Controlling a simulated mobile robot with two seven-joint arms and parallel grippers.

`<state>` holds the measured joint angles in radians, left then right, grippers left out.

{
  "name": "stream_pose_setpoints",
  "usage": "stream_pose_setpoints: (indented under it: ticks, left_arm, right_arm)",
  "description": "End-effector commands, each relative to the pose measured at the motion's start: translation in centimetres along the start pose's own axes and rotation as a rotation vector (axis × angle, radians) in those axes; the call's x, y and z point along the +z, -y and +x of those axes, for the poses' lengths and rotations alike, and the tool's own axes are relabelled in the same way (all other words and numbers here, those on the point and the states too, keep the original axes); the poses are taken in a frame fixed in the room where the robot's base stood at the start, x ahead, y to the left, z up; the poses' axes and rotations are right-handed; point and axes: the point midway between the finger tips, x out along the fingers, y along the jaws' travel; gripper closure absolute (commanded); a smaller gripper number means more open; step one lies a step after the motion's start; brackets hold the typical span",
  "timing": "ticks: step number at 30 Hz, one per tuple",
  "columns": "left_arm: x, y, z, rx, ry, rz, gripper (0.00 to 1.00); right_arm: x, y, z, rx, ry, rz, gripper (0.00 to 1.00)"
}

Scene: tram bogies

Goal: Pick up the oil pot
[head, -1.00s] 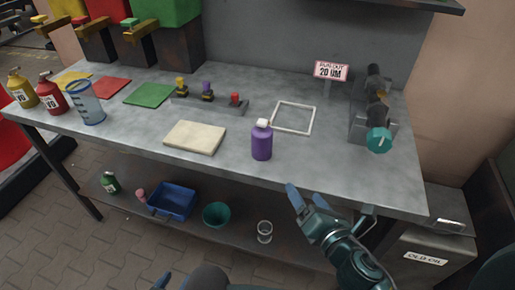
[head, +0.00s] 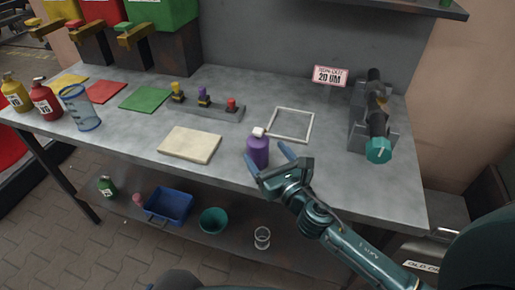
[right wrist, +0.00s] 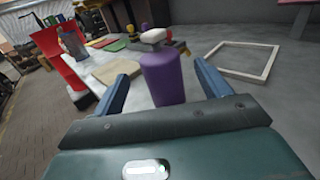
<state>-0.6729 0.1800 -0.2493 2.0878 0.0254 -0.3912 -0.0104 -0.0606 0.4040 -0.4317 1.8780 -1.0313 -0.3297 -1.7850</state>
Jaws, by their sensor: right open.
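The purple pot (head: 257,152) with a white cap stands upright near the front edge of the grey bench. My right gripper (head: 268,158) is open at the pot's front right, its blue fingers pointing toward it. In the right wrist view, the purple pot (right wrist: 164,78) shows between the two fingers of the right gripper (right wrist: 163,80), slightly beyond them. I cannot tell whether either finger touches it. My left gripper is not in view.
A cream pad (head: 190,145) lies left of the pot, and a white square frame (head: 291,125) lies behind it. A dark shaft fixture (head: 376,118) stands at the right.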

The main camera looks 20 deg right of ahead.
Motion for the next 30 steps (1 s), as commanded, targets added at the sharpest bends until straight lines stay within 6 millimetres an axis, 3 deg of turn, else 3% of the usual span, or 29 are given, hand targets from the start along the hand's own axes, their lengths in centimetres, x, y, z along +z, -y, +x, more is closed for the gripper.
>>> stream_pose_setpoints:
  ticks: [12,21,30]
  left_arm:
    - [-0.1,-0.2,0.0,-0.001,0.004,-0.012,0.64]
    - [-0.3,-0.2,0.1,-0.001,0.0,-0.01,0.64]
    - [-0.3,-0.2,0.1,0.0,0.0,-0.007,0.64]
  right_arm:
    - [-0.3,0.0,5.0,0.0,0.001,0.002,0.24]
    - [-0.4,0.0,5.4,0.0,-0.001,0.001,0.24]
    - [-0.4,0.0,5.3,0.0,-0.001,0.001,0.48]
